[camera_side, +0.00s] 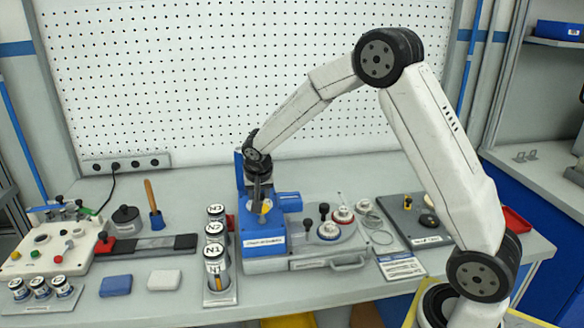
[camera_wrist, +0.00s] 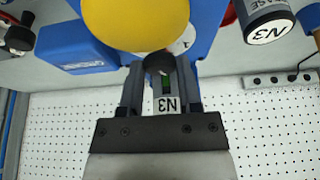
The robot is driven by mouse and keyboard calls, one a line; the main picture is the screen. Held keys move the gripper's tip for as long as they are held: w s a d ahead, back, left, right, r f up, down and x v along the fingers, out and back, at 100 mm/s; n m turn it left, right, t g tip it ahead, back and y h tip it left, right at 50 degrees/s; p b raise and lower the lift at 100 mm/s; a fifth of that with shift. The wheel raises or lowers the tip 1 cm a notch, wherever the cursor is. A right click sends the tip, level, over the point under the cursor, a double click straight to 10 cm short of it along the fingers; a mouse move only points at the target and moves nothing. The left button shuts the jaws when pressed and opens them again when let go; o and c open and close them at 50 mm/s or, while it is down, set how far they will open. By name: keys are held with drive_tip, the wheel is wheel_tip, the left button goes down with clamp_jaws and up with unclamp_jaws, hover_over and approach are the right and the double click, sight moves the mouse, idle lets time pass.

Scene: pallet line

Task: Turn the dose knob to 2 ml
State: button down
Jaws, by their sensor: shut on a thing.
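The blue dispenser (camera_side: 285,203) stands upright on the bench in the side view, its label plate in front. My gripper (camera_side: 262,198) points down at its left part, close to a small yellow part. In the wrist view my gripper (camera_wrist: 160,75) is shut on a dark round piece (camera_wrist: 159,63), which looks like the dose knob. A white dial (camera_wrist: 186,42) shows partly behind it; its setting cannot be read. A large yellow round part (camera_wrist: 136,22) covers much of the dispenser.
Labelled canisters (camera_side: 216,255) stand in a rack just left of the dispenser; one labelled canister (camera_wrist: 266,22) is close in the wrist view. A grey tray with knobs (camera_side: 330,240) lies to the right. A control box (camera_side: 50,248) stands at far left.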

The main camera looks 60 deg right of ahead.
drive_tip(key=shift+c, duration=1.4)
unclamp_jaws()
drive_tip(key=shift+r, duration=0.15)
drive_tip(key=v, duration=0.7)
drive_tip(key=shift+r, duration=0.25)
drive_tip(key=shift+s+a, duration=0.15)
drive_tip(key=s+a+f+n+y, duration=0.1)
drive_tip(key=s+a+f+n, duration=0.1)
drive_tip(key=s, duration=0.4)
drive_tip(key=s+a+f+n+y, duration=0.1)
drive_tip(key=s+a+f+n, duration=0.2)
drive_tip(key=s, duration=0.4)
drive_tip(key=s+a+f+n+y, duration=0.1)
drive_tip(key=s+a+f+n, duration=0.1)
drive_tip(key=s+n, duration=0.2)
drive_tip(key=s, duration=0.3)
drive_tip(key=shift+s+a+f+g, duration=0.25)
drive_tip(key=shift+f+g, duration=0.05)
drive_tip(key=shift+f, duration=0.1)
